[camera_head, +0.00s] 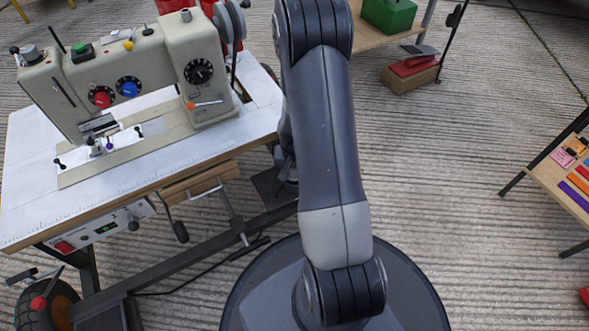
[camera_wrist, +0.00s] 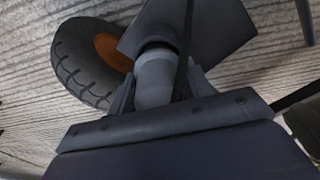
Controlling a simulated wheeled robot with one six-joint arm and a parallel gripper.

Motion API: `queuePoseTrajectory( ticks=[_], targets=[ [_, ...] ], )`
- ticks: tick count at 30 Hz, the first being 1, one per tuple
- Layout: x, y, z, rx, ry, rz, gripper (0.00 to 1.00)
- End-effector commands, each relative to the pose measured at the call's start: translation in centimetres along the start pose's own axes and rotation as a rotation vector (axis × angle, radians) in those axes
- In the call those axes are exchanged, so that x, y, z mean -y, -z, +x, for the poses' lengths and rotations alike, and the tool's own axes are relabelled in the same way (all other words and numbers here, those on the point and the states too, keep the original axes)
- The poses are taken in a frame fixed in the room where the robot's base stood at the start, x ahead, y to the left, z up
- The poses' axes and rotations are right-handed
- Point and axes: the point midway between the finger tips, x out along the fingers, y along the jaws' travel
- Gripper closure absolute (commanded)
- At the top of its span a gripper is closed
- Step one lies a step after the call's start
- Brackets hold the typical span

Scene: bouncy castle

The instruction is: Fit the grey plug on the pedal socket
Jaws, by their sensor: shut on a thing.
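In the wrist view my gripper (camera_wrist: 160,88) is shut on the grey plug (camera_wrist: 155,78), a light grey cylinder between the two dark fingers. The plug's far end has a dark ring and meets the outline of a dark flat plate (camera_wrist: 222,42). I cannot tell whether they touch or whether the plate is the pedal. No socket opening shows clearly. A dark panel (camera_head: 268,186) shows beside my arm, under the sewing table's right end.
A black tyre with an orange hub (camera_wrist: 88,58) stands close by in the wrist view. The sewing machine (camera_head: 130,75) stands on a white table (camera_head: 30,170) with a dark frame below. A wooden shelf (camera_head: 565,190) is at right.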

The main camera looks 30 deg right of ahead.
Motion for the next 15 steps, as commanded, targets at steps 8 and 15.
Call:
queuePoseTrajectory(
  ticks=[8, 15],
  targets=[
    [0.0, -0.1, 0.7, 0.000, 0.000, 0.000, 0.78],
    [0.0, -0.1, 1.2, 0.000, 0.000, 0.000, 0.78]
  ],
)
